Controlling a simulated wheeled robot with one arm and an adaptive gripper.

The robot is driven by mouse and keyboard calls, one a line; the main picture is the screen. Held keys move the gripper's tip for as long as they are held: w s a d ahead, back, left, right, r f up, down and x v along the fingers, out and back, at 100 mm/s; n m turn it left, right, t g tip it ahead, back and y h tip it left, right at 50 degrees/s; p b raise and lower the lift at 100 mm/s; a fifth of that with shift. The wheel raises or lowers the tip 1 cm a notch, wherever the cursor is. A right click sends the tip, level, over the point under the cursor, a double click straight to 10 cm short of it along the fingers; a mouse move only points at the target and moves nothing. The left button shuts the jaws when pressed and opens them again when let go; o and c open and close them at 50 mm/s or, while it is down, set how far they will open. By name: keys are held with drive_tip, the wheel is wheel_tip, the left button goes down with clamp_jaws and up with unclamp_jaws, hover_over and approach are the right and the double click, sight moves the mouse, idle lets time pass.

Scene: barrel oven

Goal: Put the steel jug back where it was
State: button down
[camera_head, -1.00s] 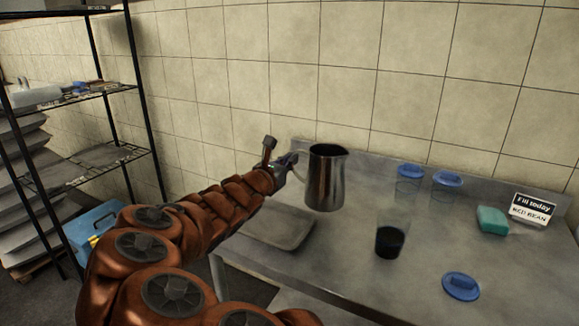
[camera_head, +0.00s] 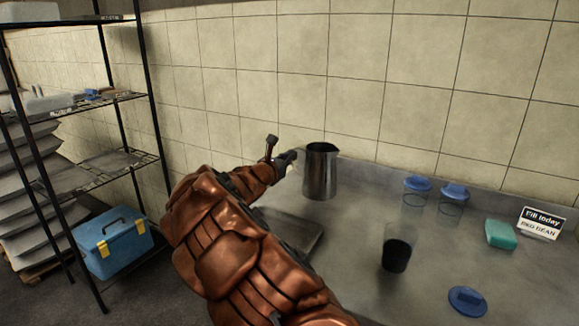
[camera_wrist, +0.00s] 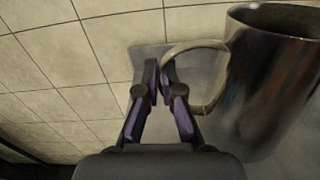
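The steel jug (camera_head: 320,172) is upright over the back of the metal counter, left of the cups. I cannot tell whether its base touches the counter. My gripper (camera_head: 287,158) is at the handle on the jug's left side. In the wrist view the jug (camera_wrist: 275,85) fills the right side, and its pale handle (camera_wrist: 212,90) reaches to my gripper (camera_wrist: 159,64). The fingers are close together with the handle's outer part between them; the right finger hides some of it.
A clear cup with dark contents (camera_head: 396,256) stands right of the jug. Two blue-lidded cups (camera_head: 416,190) (camera_head: 451,200), a green sponge (camera_head: 501,235), a sign (camera_head: 541,223) and a loose blue lid (camera_head: 467,301) lie further right. A flat tray (camera_head: 300,232) is partly behind my arm.

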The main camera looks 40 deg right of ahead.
drive_tip(key=shift+w+d+f, duration=0.1)
drive_tip(key=shift+w+f, duration=0.05)
drive_tip(key=shift+f, duration=0.75)
drive_tip(key=shift+w+d+f, duration=0.1)
drive_tip(key=shift+f, duration=0.9)
drive_tip(key=c, duration=1.3)
unclamp_jaws()
drive_tip(key=v, duration=1.2)
